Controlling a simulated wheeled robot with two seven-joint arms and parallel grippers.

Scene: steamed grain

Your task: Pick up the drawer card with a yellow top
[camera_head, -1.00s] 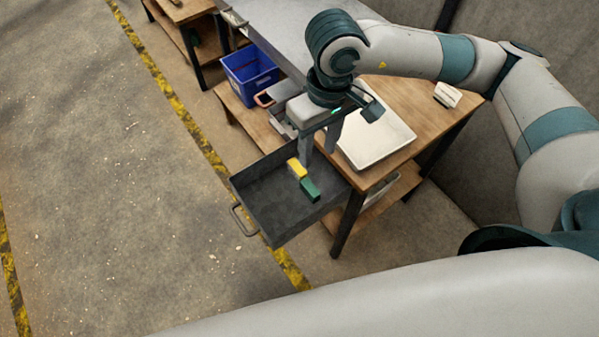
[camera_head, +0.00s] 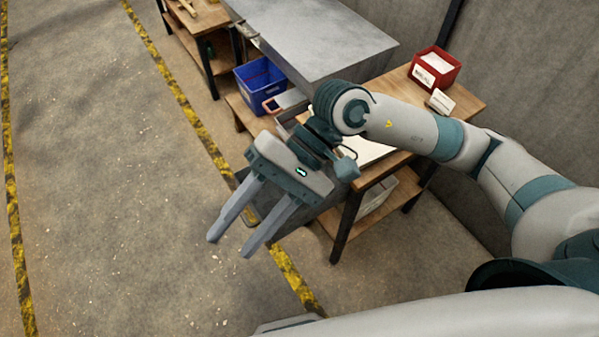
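My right gripper (camera_head: 230,245) shows large in the middle of the view, in front of and above the pulled-out grey drawer (camera_head: 303,214). Its two long grey fingers are apart and point down to the left, and I see nothing held between them. The gripper hides most of the drawer. The yellow-topped card and the green-topped one do not show clearly now; the gripper covers the place where they lay. My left gripper is not in view.
The drawer belongs to a wooden table (camera_head: 465,103) bearing a white tray (camera_head: 362,150), a red box (camera_head: 434,70) and a small white item (camera_head: 440,101). A blue bin (camera_head: 259,84) stands behind. Open floor with yellow-black tape lies left.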

